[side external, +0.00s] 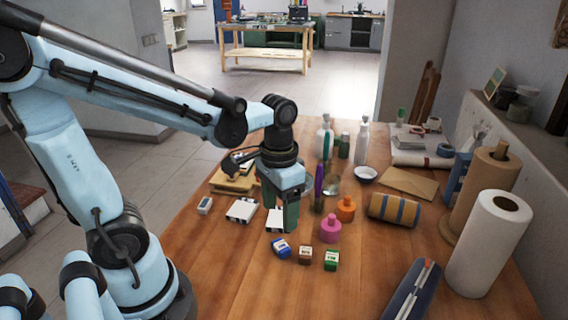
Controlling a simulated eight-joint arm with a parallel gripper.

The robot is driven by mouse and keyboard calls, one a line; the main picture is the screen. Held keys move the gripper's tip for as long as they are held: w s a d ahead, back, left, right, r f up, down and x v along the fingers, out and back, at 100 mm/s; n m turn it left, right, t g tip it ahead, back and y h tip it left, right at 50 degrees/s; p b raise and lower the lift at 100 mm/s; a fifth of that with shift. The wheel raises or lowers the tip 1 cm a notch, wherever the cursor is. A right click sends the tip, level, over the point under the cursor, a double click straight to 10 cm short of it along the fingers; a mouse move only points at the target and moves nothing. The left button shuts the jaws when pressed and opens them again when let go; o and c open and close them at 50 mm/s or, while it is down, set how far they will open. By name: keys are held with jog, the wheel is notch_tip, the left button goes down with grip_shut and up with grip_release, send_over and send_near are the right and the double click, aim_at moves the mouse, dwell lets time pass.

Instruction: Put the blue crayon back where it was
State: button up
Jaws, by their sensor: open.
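My gripper (284,218) points down over the left-middle of the wooden table (210,285), with its dark green fingers low beside a small white box (274,220). It is open, and I see nothing held in it. I cannot make out a clear blue crayon. A small blue block with a white label (281,247) lies slightly turned on the table in front of the gripper. A long dark blue case (412,292) at the front right has thin sticks lying along it, too small to identify.
Brown (305,254) and green (331,260) blocks stand right of the blue one. Pink (330,230) and orange (345,208) bottles and an upright purple item (319,182) stand close right of the gripper. A paper roll (487,245) stands at right. The front-left table is clear.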

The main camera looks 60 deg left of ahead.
jog(key=r+t, duration=0.1)
jog(key=t, duration=0.1)
jog(key=w+d+r+t, duration=0.1)
jog(key=t, duration=0.1)
jog(key=r+t, duration=0.2)
jog(key=t, duration=0.1)
jog(key=shift+w+d+r, duration=0.1)
jog(key=shift+w+d, duration=0.05)
jog(key=shift+w, duration=0.1)
